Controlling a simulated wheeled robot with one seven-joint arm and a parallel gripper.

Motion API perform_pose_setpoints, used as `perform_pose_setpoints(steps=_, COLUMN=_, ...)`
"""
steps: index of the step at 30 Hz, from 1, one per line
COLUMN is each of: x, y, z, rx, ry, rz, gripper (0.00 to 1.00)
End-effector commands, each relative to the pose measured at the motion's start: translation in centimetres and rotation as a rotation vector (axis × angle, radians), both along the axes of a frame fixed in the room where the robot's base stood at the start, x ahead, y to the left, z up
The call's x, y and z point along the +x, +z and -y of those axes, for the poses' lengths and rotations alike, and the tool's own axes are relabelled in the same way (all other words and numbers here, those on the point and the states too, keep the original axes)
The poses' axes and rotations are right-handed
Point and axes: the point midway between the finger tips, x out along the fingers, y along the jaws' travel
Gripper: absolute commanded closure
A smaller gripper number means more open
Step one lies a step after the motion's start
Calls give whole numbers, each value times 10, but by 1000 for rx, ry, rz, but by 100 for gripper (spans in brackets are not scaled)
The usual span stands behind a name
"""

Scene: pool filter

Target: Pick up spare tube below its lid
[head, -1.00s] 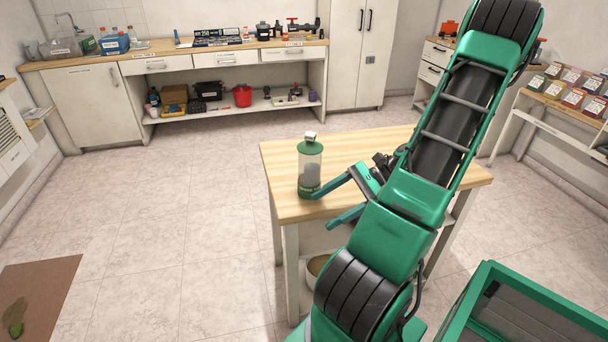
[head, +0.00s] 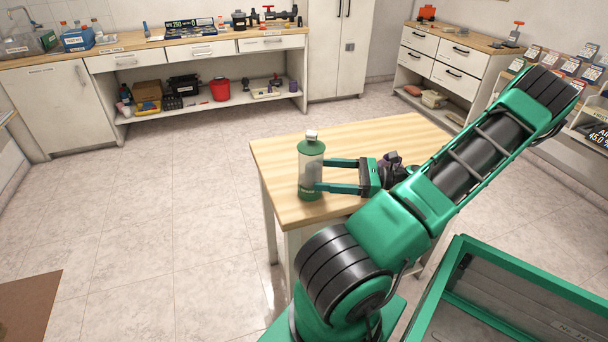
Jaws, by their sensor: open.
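The spare tube (head: 311,174) stands upright near the left end of the wooden table. It is a clear cylinder with a green base, a green collar and a pale lid (head: 311,135) on top. My gripper (head: 322,175) is open and level, pointing left, below the lid at about the tube's middle height. Its two green fingers reach to the tube's right side, one farther back and one nearer. I cannot tell whether either finger touches the tube or how far they reach around it.
The wooden table (head: 390,135) is bare behind the tube. A green-framed bin (head: 520,300) stands at the lower right. A back counter (head: 170,45) holds bottles and tools, with a red bucket (head: 220,89) on its lower shelf. Open floor lies left of the table.

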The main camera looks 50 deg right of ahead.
Motion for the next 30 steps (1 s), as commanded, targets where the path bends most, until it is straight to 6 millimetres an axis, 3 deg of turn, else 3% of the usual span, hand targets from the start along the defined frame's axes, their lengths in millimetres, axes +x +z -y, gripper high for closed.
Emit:
perform_pose_setpoints(steps=21, x=69, y=-2, z=-37, rx=0, ry=2, rz=0, gripper=24)
perform_pose_setpoints(steps=30, x=73, y=-3, z=-40, rx=-2, ry=-1, rz=-1, gripper=24)
